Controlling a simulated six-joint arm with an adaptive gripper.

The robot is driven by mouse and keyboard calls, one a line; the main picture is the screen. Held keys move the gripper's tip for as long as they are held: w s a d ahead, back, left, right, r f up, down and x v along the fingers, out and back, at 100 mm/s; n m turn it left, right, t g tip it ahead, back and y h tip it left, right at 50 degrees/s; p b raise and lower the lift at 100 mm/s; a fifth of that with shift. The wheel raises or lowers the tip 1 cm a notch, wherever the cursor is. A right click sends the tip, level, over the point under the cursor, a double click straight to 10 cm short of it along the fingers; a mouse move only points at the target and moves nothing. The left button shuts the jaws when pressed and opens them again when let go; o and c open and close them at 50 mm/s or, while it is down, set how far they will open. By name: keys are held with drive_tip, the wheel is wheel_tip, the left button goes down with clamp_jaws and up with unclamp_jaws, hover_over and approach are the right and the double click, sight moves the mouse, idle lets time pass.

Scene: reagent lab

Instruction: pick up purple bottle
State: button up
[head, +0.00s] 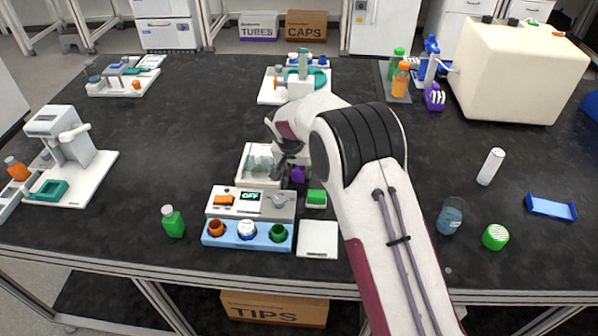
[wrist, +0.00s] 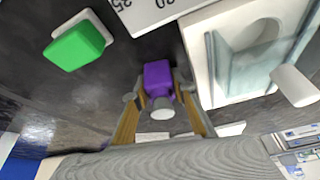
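The purple bottle (head: 298,174) stands on the dark bench below the wrist, partly hidden by my arm in the head view. In the wrist view the purple bottle (wrist: 158,78) has a pale grey cap toward me. My gripper (wrist: 159,92) has one finger on each side of the bottle, with narrow gaps visible, so it looks open around it. In the head view my gripper (head: 287,158) is dark and small, just above and left of the bottle.
A balance (head: 252,160) sits close left of the bottle. A green-topped item (head: 316,198) is just in front of it, also in the wrist view (wrist: 76,46). A stirrer with display (head: 225,205), a blue rack (head: 215,243) and a white pad (head: 318,240) stand nearer the front edge.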

drive_tip(key=shift+r, duration=0.2)
drive_tip(key=shift+r, duration=4.85)
